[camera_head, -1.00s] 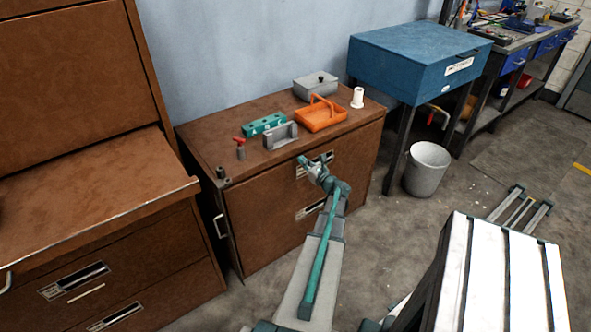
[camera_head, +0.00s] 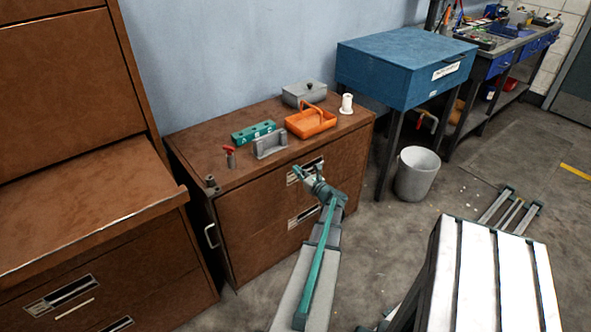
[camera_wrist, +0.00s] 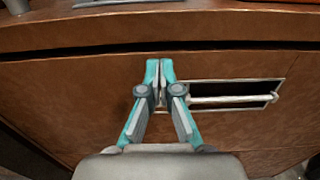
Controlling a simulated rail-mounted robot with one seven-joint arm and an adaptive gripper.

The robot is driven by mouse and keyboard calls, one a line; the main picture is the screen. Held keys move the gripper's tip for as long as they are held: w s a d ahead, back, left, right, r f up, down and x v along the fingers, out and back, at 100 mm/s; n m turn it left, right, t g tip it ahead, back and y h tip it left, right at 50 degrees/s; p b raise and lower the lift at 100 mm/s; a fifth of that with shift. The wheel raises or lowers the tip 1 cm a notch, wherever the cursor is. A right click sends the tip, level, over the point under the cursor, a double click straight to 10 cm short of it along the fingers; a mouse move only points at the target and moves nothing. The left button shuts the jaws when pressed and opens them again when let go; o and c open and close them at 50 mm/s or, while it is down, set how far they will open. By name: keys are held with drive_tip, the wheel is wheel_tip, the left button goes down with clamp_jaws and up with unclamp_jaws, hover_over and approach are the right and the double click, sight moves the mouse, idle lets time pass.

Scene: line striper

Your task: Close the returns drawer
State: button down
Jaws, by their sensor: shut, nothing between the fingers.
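The brown cabinet (camera_head: 190,150) stands in the middle of the head view with two drawer fronts facing me. The upper drawer front (camera_head: 250,205) has a framed recessed handle (camera_head: 314,165), which also shows in the wrist view (camera_wrist: 232,98). A dark gap runs between this front and the cabinet top in the wrist view; I cannot tell how far the drawer stands out. No label is readable as returns. My gripper (camera_head: 299,171) is shut and empty at the upper front. In the wrist view its fingertips (camera_wrist: 160,64) are just left of the handle; contact is unclear.
On the cabinet top are an orange tray (camera_head: 318,124), a teal block (camera_head: 253,132), a grey holder (camera_head: 270,146) and a lidded grey box (camera_head: 301,93). A slatted white-topped stand (camera_head: 490,275) is at right front. A bin (camera_head: 416,176) stands on the floor.

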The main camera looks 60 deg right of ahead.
drive_tip(key=b+v, duration=0.1)
drive_tip(key=v, duration=1)
drive_tip(key=w+a+f+n+g+y+p, duration=0.1)
drive_tip(key=w+a+f+n+g+y, duration=0.25)
drive_tip(key=a+f+n, duration=0.55)
drive_tip(key=w+a+f+n+g+y, duration=0.3)
drive_tip(key=a+f+n+y, duration=0.25)
drive_tip(key=a, duration=0.85)
drive_tip(key=w+a+f+n+g+y+p, duration=0.1)
drive_tip(key=w+a+f+n+g+y, duration=0.25)
drive_tip(key=a+f+n, duration=0.55)
drive_tip(key=s+a+n+g+h+p, duration=0.1)
drive_tip(key=s+a+n+g, duration=0.3)
drive_tip(key=a, duration=0.7)
drive_tip(key=s+a+n+g+h+p, duration=0.2)
drive_tip(key=s+a+n+g, duration=0.2)
drive_tip(key=a, duration=0.8)
drive_tip(key=s+a+n+g+h+p, duration=0.1)
drive_tip(key=s+a+n+g, duration=0.3)
drive_tip(key=s+a+n, duration=0.3)
drive_tip(key=shift+a+f+n+g+p, duration=0.2)
drive_tip(key=shift+a+n+g+p, duration=0.15)
drive_tip(key=shift+a+n, duration=1.5)
drive_tip(key=shift+a+m, duration=0.4)
